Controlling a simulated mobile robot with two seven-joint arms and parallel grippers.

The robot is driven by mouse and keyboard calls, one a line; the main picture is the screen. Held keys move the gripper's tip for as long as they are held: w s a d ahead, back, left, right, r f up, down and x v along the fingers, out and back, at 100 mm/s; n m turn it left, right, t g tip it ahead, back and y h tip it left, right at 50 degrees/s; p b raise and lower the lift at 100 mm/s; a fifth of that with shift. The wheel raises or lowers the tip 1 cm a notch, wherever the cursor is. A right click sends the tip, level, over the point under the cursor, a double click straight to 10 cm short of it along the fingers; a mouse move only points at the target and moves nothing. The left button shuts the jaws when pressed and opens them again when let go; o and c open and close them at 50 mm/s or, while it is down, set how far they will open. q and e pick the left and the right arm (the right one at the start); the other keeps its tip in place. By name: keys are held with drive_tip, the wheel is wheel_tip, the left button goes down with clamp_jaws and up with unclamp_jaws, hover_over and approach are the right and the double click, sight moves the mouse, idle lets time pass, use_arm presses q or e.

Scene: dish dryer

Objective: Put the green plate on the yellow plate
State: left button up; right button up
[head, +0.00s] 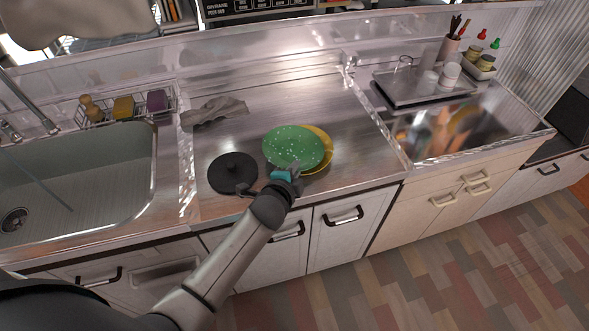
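The green plate (292,146), speckled with light dots, is at the middle of the steel counter. It overlaps the yellow plate (328,150), whose right and lower rim shows beyond it. The green plate sits slightly left of the yellow one; I cannot tell whether they touch. My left gripper (287,176) is at the near edge of the green plate and appears to meet its rim. Its fingers are small and partly hidden, so its grip is unclear. My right gripper is not in view.
A black lid (233,173) lies left of the plates. A grey cloth (215,111) lies behind it. The sink (80,190) is at left, with a wire rack (127,106) behind. A steel tray (425,86) stands at the back right. Counter behind the plates is clear.

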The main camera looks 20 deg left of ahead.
use_arm(q)
drive_tip(key=shift+s+f, duration=0.1)
drive_tip(key=r+p+v, duration=0.1)
drive_tip(key=p+v, duration=0.2)
drive_tip(key=v, duration=0.9)
drive_tip(key=shift+p, duration=0.4)
drive_tip(key=shift+r, duration=0.1)
drive_tip(key=s+f+n+g, duration=0.3)
drive_tip(key=s+f, duration=0.3)
drive_tip(key=f, duration=0.5)
drive_tip(key=s+f+n+g, duration=0.25)
drive_tip(key=s+f, duration=0.35)
drive_tip(key=f, duration=0.5)
drive_tip(key=s+a+f+n+g, duration=0.2)
drive_tip(key=s+f, duration=0.4)
drive_tip(key=s, duration=0.5)
drive_tip(key=s+a+f+n+g, duration=0.1)
drive_tip(key=s+f+n+g, duration=0.2)
drive_tip(key=s, duration=0.8)
wheel_tip(320, 180, down, 3)
drive_tip(key=shift+a+r+n+g, duration=0.1)
drive_tip(key=shift+a+n+g, duration=0.25)
drive_tip(key=shift+n, duration=0.7)
